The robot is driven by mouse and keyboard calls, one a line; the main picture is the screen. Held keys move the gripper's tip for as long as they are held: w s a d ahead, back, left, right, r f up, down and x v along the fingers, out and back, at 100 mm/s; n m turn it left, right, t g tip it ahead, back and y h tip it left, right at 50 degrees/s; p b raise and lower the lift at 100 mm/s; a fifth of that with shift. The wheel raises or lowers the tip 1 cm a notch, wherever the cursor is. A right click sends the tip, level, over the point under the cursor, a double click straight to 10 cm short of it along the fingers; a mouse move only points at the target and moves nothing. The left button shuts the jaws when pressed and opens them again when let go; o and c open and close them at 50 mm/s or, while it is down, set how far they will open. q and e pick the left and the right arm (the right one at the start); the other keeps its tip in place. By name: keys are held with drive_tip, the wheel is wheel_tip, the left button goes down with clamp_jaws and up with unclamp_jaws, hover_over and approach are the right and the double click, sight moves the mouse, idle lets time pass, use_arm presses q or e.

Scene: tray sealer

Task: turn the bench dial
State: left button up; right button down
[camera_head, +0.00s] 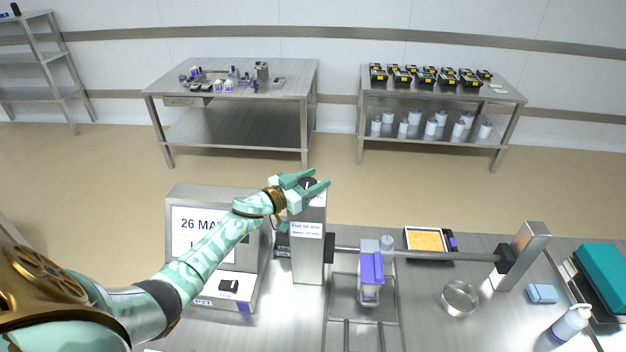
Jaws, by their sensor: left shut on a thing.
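The dark round dial (308,183) sits on top of an upright metal post (309,262) at the middle of the bench. My left gripper (316,181) reaches in from the left, and its two pale green fingers are closed on either side of the dial, hiding part of it. A white label with small print is on the post's front below the dial. Which way the dial's mark points is too small to tell. My right gripper is not in view.
A metal machine with a display (196,228) stands left of the post under my left arm. A horizontal bar (430,256) runs right from the post. A tray of orange food (427,240), a steel bowl (459,298), a blue sponge (542,293) and a bottle (570,323) lie right.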

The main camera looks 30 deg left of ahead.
use_arm(q)
drive_tip(key=o, duration=1)
drive_tip(key=shift+s, duration=0.15)
drive_tip(key=p+v, duration=0.1)
drive_tip(key=v, duration=1.5)
drive_tip(key=shift+s+f, duration=0.1)
